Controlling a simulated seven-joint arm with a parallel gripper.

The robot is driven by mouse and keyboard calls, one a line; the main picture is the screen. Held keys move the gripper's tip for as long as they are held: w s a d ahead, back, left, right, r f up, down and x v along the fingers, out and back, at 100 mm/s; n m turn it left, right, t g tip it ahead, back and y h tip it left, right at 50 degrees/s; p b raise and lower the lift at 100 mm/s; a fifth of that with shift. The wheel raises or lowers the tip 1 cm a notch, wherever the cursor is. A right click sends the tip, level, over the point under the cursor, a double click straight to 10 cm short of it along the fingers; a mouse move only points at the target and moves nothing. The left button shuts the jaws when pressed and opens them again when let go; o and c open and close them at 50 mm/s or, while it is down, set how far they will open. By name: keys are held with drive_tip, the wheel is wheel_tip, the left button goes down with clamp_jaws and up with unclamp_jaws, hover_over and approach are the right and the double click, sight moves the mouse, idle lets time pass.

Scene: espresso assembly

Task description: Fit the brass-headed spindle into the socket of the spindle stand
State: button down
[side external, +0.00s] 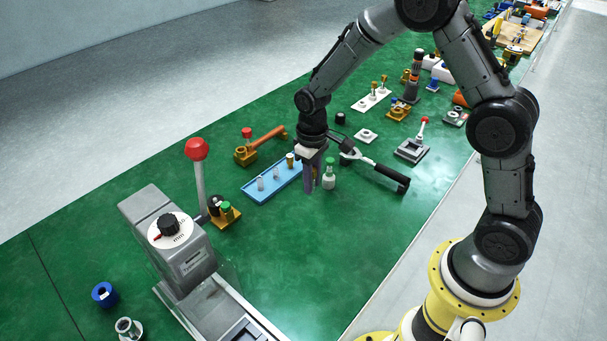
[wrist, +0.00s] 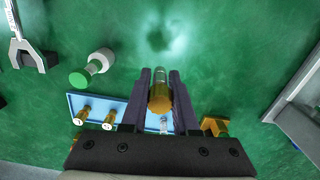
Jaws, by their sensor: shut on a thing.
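My gripper (wrist: 160,78) is shut on the brass-headed spindle (wrist: 160,102), whose hexagonal brass head sits between the dark fingers with a pale shaft beyond it. In the side external view my gripper (side external: 314,185) points down beside the right end of a blue tray (side external: 251,194); the held spindle is hard to make out there. The tray bears upright pins, one with a brass top (side external: 290,159). I cannot tell which piece is the spindle stand; a small white plate with a raised centre (side external: 365,136) lies behind my gripper. No socket is clearly visible in the wrist view.
A grey machine with a red-knobbed lever (side external: 197,150) stands front left. The green mat is clear at front right.

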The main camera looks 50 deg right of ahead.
drive_tip(key=shift+s+f+m, duration=0.3)
drive_tip(key=shift+s+f, duration=0.15)
drive_tip(key=shift+s, duration=0.3)
drive_tip(key=shift+w+f+m, duration=0.1)
drive_tip(key=shift+w+m, duration=0.15)
drive_tip(key=shift+m, duration=0.65)
drive_tip(key=shift+s+f+m, duration=0.1)
drive_tip(key=shift+s+m, duration=0.3)
drive_tip(key=shift+m, duration=0.2)
drive_tip(key=s+d+r+m, duration=0.2)
drive_tip(key=s+r+m, duration=0.1)
drive_tip(key=s+m, duration=0.6)
drive_tip(key=s+d+r+m, duration=0.2)
drive_tip(key=s+r+m, duration=0.2)
drive_tip(key=s+m, duration=0.4)
drive_tip(key=s, duration=0.5)
drive_tip(key=shift+s+d+r+m, duration=0.2)
drive_tip(key=shift+r+m, duration=0.05)
drive_tip(key=shift+m, duration=0.15)
